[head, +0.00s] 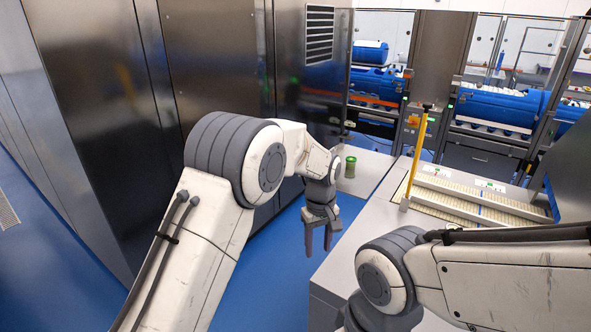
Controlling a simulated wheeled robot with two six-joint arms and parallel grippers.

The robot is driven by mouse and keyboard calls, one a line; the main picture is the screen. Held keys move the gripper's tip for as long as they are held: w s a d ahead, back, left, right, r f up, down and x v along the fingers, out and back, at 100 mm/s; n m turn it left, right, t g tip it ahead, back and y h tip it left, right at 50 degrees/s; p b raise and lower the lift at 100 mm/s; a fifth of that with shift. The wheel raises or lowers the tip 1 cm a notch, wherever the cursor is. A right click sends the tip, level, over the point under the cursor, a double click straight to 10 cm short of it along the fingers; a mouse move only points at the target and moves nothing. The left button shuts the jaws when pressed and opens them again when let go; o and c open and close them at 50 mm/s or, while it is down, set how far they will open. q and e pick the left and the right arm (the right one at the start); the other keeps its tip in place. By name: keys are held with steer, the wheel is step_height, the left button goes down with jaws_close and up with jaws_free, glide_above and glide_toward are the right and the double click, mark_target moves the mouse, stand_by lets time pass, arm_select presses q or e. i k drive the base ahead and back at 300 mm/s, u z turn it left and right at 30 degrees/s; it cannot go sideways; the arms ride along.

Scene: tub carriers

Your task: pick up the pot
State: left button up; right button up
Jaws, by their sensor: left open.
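A small green pot (350,167) stands upright on the light grey counter at the back, beside the dark metal cabinet. My left gripper (318,241) hangs with its fingers pointing down, open and empty, over the blue floor in front of the counter's edge. It is nearer to me than the pot and a little to its left in the picture, apart from it. My right arm comes in from the right over the near counter; its gripper is not in view.
The grey counter (352,232) runs along the right. Tall dark metal cabinets (110,120) line the left. Blue drums (500,105) lie in racks behind. Blue floor (275,290) is clear between.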

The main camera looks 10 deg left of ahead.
mark_target(351, 161)
steer(key=u, duration=0.75)
steer(key=k, duration=1)
steer(key=u, duration=0.75)
steer(key=i, duration=1.45)
steer(key=z, duration=0.35)
steer(key=i, duration=1.8)
steer(key=z, duration=1.3)
steer(key=i, duration=1.15)
steer(key=z, duration=1.25)
steer(key=i, duration=0.35)
steer(key=z, duration=0.15)
